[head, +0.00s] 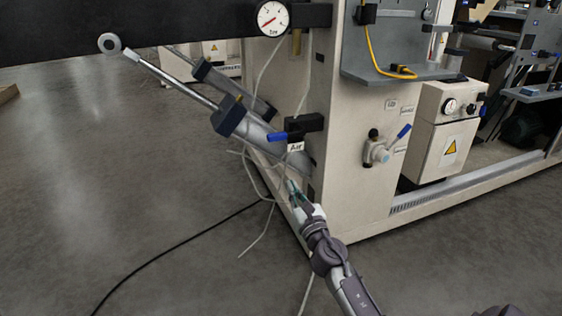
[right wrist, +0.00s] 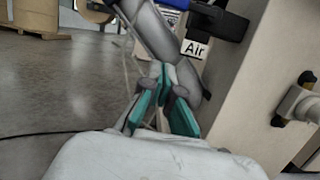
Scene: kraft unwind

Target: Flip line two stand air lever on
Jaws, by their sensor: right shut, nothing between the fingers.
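The air lever (head: 277,136) is a blue handle pointing left from a black valve body (head: 303,123) on the beige stand. A white label reading "Air" (head: 296,147) sits just below it. In the right wrist view the blue lever (right wrist: 176,4) is cut by the top edge, beside the black body (right wrist: 218,22) and above the label (right wrist: 194,48). My right gripper (head: 293,187) is below the lever, apart from it. Its teal-padded fingers meet at the tips in the right wrist view (right wrist: 163,72), shut and empty. My left gripper is not in view.
A pressure gauge (head: 272,18) is above. Open floor (head: 100,170) lies left.

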